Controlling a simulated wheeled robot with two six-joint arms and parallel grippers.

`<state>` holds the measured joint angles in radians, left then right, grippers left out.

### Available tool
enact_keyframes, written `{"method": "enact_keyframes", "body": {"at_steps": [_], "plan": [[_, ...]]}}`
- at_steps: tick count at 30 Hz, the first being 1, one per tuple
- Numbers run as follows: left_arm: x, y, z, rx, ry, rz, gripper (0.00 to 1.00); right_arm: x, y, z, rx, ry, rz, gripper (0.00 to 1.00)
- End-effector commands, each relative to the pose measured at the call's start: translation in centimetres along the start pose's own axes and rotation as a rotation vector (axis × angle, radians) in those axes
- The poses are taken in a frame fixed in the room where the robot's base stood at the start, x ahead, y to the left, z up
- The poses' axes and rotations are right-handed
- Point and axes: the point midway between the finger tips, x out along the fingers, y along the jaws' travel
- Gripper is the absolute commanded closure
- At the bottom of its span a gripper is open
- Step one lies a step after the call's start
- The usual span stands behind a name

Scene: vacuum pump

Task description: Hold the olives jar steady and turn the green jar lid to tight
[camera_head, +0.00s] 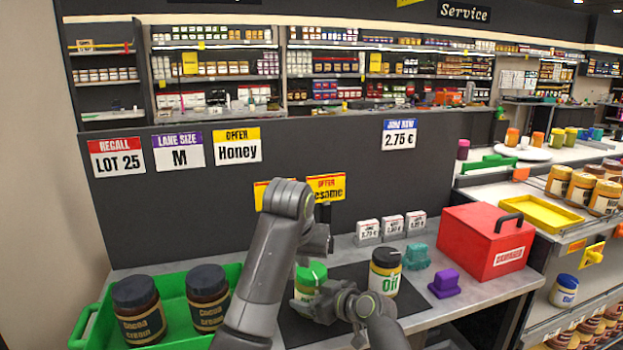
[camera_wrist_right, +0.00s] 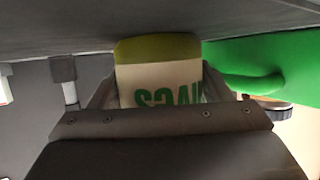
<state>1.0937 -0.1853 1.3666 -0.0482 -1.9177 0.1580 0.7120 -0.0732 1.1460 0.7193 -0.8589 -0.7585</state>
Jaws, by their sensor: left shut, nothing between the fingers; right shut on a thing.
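The olives jar (camera_head: 306,289) stands on the dark mat, partly hidden behind my right gripper. The green jar lid (camera_head: 312,271) is on top of it; how tightly it sits cannot be told. My right gripper (camera_head: 316,304) is shut on the jar body from the front. In the right wrist view the olives jar (camera_wrist_right: 158,84) sits between the fingers, its label lettering upside down. My left gripper (camera_head: 321,243) is above the lid, pointing down, shut and empty. Its fingertips are hard to make out, and it appears apart from the lid.
A jar labelled "Oil" (camera_head: 385,272) stands right of the olives jar. Teal (camera_head: 416,257) and purple (camera_head: 444,284) blocks and a red box (camera_head: 487,241) lie farther right. A green tray (camera_head: 88,326) holds two cocoa cream jars at left. Small price cards (camera_head: 392,225) stand behind.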

Motion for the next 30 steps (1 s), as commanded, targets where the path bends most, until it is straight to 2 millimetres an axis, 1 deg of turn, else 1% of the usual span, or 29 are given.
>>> {"method": "enact_keyframes", "body": {"at_steps": [6, 7, 12, 23, 26, 30], "plan": [[0.0, 0.0, 0.0, 0.000, 0.000, 0.000, 1.00, 0.0, 0.0, 0.1, 0.001, -0.003, -0.001, 0.66], [0.0, 0.0, 0.0, 0.000, 0.000, 0.000, 1.00, 0.0, 0.0, 0.1, 0.001, -0.003, -0.001, 0.26], [0.0, 0.0, 0.0, 0.000, 0.000, 0.000, 1.00, 0.0, 0.0, 0.1, 0.001, -0.002, 0.000, 0.04], [0.0, 0.0, 0.0, 0.000, 0.000, 0.000, 1.00, -0.2, 0.0, 0.0, 0.000, 0.000, 0.001, 0.03], [0.0, 0.0, 0.0, 0.000, 0.000, 0.000, 1.00, -0.9, 0.1, 0.0, 0.000, 0.001, 0.001, 0.03], [0.0, 0.0, 0.0, 0.000, 0.000, 0.000, 1.00, -2.5, 0.1, 0.0, 0.000, 0.001, 0.001, 0.03]]}}
